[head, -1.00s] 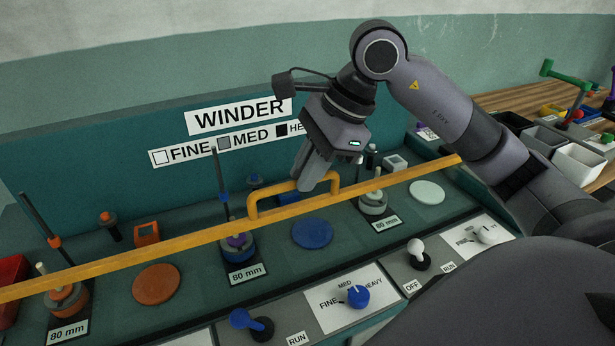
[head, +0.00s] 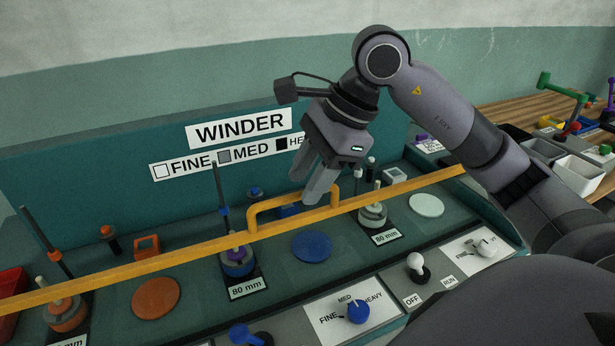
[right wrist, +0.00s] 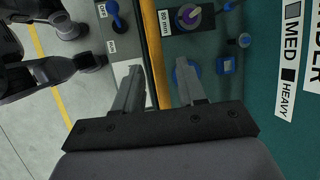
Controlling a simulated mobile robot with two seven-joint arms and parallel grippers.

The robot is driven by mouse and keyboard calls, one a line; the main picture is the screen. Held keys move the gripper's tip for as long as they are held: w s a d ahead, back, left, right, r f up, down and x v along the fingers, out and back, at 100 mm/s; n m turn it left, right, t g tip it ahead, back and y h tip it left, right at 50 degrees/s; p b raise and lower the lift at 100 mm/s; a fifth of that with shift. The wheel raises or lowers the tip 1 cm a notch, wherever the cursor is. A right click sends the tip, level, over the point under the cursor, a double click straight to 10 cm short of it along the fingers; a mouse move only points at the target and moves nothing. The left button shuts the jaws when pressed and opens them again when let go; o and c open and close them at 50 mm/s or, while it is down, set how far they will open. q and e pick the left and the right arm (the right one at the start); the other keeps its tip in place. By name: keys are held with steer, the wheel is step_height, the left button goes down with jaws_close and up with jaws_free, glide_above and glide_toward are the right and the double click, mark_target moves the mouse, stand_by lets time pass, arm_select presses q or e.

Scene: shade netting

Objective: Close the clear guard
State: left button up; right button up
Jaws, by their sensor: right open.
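The clear guard's yellow bar (head: 150,266) runs slantwise across the winder bench in the head view, with a yellow handle (head: 252,213) standing on it. The clear sheet itself is hard to make out. My right gripper (head: 313,199) is open at the right part of the handle, its fingers spread. In the right wrist view the yellow bar (right wrist: 156,60) shows between the two open fingers (right wrist: 160,78). I cannot tell whether a finger touches the handle. My left gripper is not in view.
A blue knob (head: 358,311) and a white lever (head: 415,262) stand on the front panel. Grey bins (head: 548,150) are at the right.

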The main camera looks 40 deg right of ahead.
steer(key=v, duration=0.6)
steer(key=shift+r, duration=0.35)
steer(key=shift+d, duration=0.15)
